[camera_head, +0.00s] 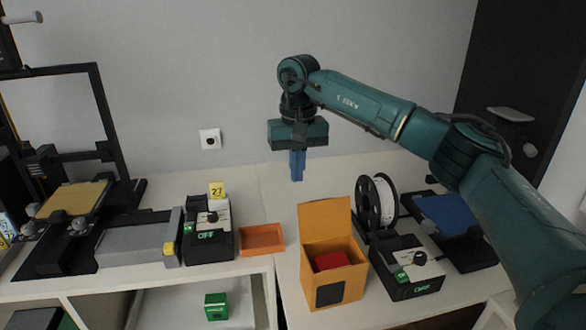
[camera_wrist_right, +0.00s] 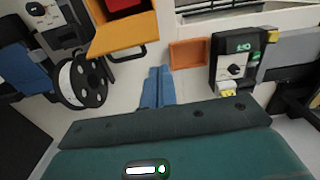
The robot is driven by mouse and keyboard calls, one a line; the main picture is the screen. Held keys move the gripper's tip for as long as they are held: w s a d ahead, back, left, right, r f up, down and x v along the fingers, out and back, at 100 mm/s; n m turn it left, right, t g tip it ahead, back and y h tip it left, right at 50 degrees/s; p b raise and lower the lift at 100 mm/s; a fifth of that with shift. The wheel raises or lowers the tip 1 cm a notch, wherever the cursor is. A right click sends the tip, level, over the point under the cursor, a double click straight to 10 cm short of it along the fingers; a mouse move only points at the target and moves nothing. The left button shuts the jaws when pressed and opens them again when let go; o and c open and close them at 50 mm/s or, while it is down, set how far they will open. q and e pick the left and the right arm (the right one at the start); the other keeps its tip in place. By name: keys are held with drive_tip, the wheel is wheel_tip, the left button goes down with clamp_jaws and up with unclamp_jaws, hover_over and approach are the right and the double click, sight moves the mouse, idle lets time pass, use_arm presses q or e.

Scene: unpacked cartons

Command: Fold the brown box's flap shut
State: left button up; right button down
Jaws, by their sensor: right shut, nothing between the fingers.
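The brown box (camera_head: 331,284) is orange-brown and stands on the white counter with a dark patch on its front. Its flap (camera_head: 325,219) stands upright at the back edge, so the top is open. A red block (camera_head: 331,260) shows inside. My right gripper (camera_head: 297,179) has blue fingers pointing down, shut and empty, above the counter behind the box and slightly left of the flap, touching nothing. In the right wrist view the fingers (camera_wrist_right: 157,88) are together, with the box's flap (camera_wrist_right: 123,36) beyond them. My left gripper is not in view.
A black filament spool (camera_head: 375,204) and a black control box (camera_head: 405,268) stand right of the box. An orange tray (camera_head: 262,239) and another control box (camera_head: 208,232) lie to its left. 3D printers stand at both sides. The counter behind the box is clear.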

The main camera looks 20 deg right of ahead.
sight(308, 218)
wheel_tip(308, 218, down, 9)
drive_tip(key=b, duration=0.4)
drive_tip(key=s, duration=0.1)
drive_tip(key=s+r, duration=0.1)
drive_tip(key=s, duration=0.2)
drive_tip(key=shift+s+a+r, duration=0.15)
drive_tip(key=shift+a+r, duration=0.1)
drive_tip(key=shift+s+a, duration=0.2)
drive_tip(key=shift+s, duration=1.05)
drive_tip(key=s+a+f+b, duration=0.1)
drive_tip(key=s+f+b, duration=0.3)
drive_tip(key=s, duration=0.1)
use_arm(q)
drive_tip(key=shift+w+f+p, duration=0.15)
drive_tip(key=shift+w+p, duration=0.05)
drive_tip(key=shift+p, duration=3.1)
use_arm(e)
wheel_tip(308, 218, up, 11)
drive_tip(key=shift+w, duration=0.25)
